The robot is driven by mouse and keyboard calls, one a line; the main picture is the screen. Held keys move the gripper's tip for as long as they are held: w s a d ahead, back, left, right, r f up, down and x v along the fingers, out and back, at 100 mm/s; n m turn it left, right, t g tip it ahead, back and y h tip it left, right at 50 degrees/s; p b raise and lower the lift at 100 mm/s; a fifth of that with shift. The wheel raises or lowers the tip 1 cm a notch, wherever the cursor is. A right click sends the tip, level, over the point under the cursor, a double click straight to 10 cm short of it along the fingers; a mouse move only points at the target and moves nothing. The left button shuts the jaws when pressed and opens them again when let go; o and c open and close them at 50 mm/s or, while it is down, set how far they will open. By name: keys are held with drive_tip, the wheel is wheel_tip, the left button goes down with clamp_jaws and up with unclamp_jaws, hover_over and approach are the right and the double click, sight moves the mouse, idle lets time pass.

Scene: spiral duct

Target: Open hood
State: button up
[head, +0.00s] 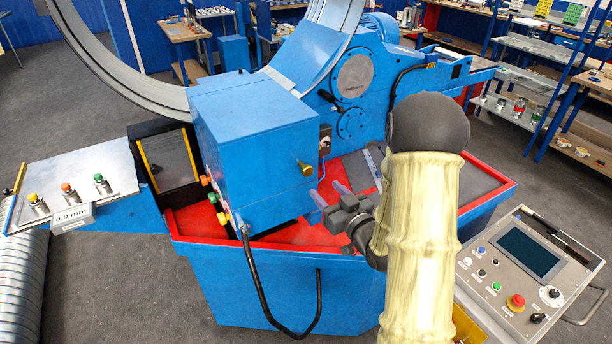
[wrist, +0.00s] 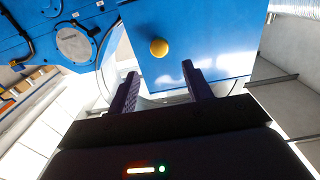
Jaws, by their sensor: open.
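The hood (head: 250,150) is a blue box-shaped cover on the machine, in the middle of the head view; it looks closed. A brass knob (head: 306,168) sticks out of its right-hand face. My gripper (head: 330,193) is open and empty, just right of and a little below the knob, apart from it. In the wrist view the hood's blue face (wrist: 200,30) fills the upper middle. The round yellow knob (wrist: 159,47) shows there beyond and between the open fingertips (wrist: 160,72), with nothing between the fingers.
A red-edged tray (head: 290,238) lies under the hood. A large metal ring (head: 110,70) rises behind it. A panel with buttons (head: 75,185) stands left, a control console (head: 525,255) right. A black cable (head: 262,295) hangs in front. Shelves stand at the back right.

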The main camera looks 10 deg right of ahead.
sight(309, 171)
drive_tip(key=p+x, duration=0.4)
drive_tip(key=x, duration=0.6)
drive_tip(key=shift+w+p, duration=0.1)
drive_tip(key=shift+p, duration=0.3)
drive_tip(key=shift+w+a, duration=0.2)
drive_tip(key=shift+w, duration=0.35)
clamp_jaws()
